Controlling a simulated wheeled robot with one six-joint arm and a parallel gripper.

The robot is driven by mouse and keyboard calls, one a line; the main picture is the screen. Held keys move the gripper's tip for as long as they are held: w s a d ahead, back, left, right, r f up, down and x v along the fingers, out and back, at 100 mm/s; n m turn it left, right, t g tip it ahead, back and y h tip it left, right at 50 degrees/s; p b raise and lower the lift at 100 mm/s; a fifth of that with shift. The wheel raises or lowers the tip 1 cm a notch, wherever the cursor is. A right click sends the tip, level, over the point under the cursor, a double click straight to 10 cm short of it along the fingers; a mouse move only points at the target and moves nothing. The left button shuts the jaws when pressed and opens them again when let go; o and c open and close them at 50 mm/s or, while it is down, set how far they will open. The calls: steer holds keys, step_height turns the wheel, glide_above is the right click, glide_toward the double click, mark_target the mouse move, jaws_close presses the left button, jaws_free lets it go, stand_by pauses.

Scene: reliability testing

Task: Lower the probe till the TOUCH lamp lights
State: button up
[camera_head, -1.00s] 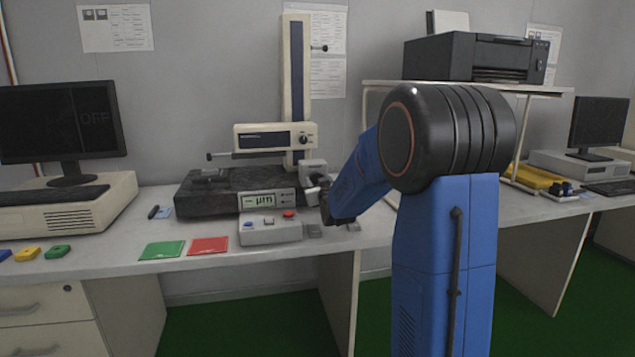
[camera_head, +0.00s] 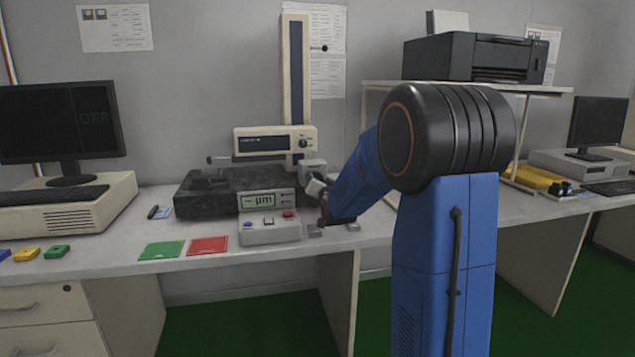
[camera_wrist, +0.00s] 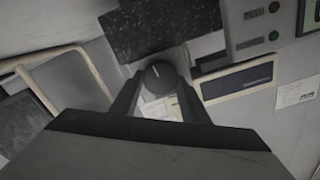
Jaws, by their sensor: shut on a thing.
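The measuring instrument has a tall column (camera_head: 296,70) carrying a drive unit (camera_head: 262,141). The thin probe (camera_head: 216,160) sticks out left from it, over the dark granite base (camera_head: 205,197). Any gap under its tip is too small to judge. My gripper (camera_wrist: 160,86) is shut on a dark round knob (camera_wrist: 157,74) with a white mark, its fingers on both sides. In the head view my wrist hides the knob. In the wrist view a red lamp (camera_wrist: 273,7) and a green lamp (camera_wrist: 273,35) look dull; their labels are unreadable.
A control box (camera_head: 270,230) with small buttons stands in front of the granite base, close to my wrist. Green (camera_head: 162,250) and red (camera_head: 208,246) cards lie on the bench to its left. A dark monitor (camera_head: 62,120) stands at far left.

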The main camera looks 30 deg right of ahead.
steer(key=m, duration=1.2)
steer(key=shift+d+f, duration=0.1)
steer(key=shift+f, duration=0.1)
stand_by(0.5)
steer(key=o, duration=1.1)
steer(key=shift+c, duration=0.2)
steer(key=shift+s, duration=0.1)
steer(key=v, duration=1.7)
steer(key=shift+s, duration=0.2)
steer(key=shift+r, duration=0.1)
